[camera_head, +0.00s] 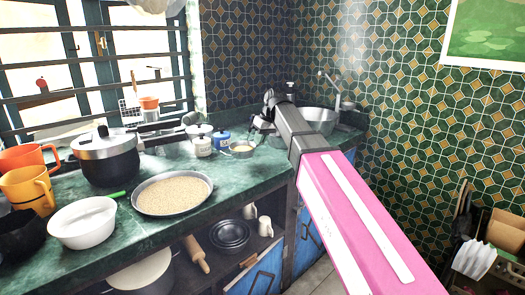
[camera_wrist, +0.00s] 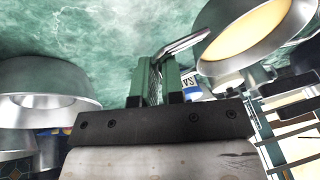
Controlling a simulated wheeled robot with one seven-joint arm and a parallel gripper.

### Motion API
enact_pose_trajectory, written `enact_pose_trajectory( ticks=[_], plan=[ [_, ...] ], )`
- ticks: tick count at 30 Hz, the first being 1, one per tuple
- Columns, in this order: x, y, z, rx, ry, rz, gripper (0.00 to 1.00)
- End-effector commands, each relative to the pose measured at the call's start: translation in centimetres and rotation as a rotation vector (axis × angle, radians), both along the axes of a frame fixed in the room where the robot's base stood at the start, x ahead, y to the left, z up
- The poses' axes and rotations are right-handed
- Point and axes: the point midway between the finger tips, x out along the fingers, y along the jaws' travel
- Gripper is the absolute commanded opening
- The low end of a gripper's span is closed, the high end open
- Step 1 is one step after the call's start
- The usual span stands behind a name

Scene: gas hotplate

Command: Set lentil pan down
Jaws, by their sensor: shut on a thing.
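The lentil pan is a small metal pan with yellow contents (camera_head: 243,150). It is over the green counter, to the left of my gripper (camera_head: 264,127). In the wrist view the pan (camera_wrist: 255,36) fills the upper right, and its thin metal handle (camera_wrist: 184,44) runs to my gripper (camera_wrist: 165,75). The fingers are shut on that handle. The pan looks about level and very close to the counter top; I cannot tell whether its base touches. My arm hides part of the counter behind the gripper.
White and blue jars (camera_head: 201,140) stand just left of the pan. A large metal bowl (camera_head: 317,120) is behind my arm, by the tap. A pressure cooker (camera_head: 105,157), a wide tray of grain (camera_head: 173,195) and a white bowl (camera_head: 83,222) crowd the left counter.

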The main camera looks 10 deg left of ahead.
Motion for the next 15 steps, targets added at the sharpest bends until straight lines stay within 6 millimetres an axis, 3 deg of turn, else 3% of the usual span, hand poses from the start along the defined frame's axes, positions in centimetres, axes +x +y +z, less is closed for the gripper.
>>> enact_pose_trajectory(
  ticks=[4,10,15],
  plan=[
    [1.3,-0.8,-0.8,0.0,0.0,0.0,0.0],
    [1.4,-1.0,-1.8,0.0,0.001,0.0,0.0],
    [1.3,-1.0,-4.1,0.0,0.001,0.0,0.0]
  ],
)
